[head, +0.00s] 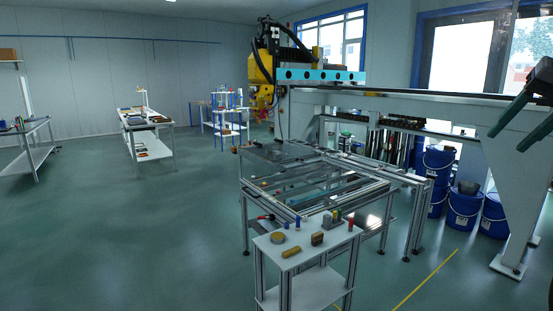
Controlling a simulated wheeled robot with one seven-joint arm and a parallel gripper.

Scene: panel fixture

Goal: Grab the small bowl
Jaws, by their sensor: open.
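A small round yellow-tan thing (278,238) lies on the left part of the white small table (289,263) in front. It may be the small bowl, but it is too small to tell from a roll of tape. A grey bowl-like thing (467,187) sits on top of a blue bucket at the right; I cannot tell what it is. My gripper (508,141) shows at the upper right edge as two dark green fingers spread apart. It is open, with nothing visible between the fingers, and well away from the small table.
Small blocks (317,239) and upright red and blue items stand on the same tabletop. Blue buckets (462,212) stand at the right. The floor (120,230) at left is clear.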

